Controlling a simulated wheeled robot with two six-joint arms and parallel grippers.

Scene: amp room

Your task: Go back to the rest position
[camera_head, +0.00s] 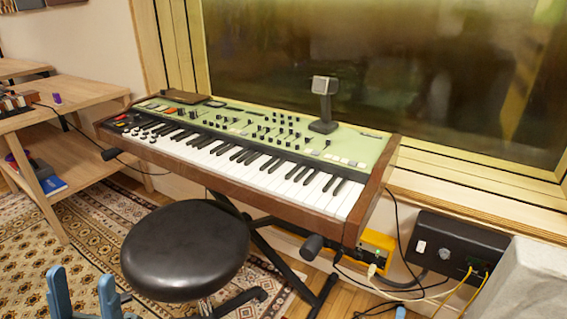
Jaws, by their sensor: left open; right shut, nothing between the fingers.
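My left gripper (82,278) shows at the bottom left edge, its two blue fingers apart and nothing between them. It is above the patterned rug, left of the black stool. My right gripper (400,312) shows only as a small blue-grey tip at the bottom edge, right of the stool and near the cables. It is shut, with nothing seen in it. Both arms are mostly below the picture.
A green keyboard (250,135) on a black stand is in front of the window. A round black stool (185,248) stands before it. Wooden shelves (70,108) are at left. A yellow box (375,252), a black box (455,245) and loose cables are at right.

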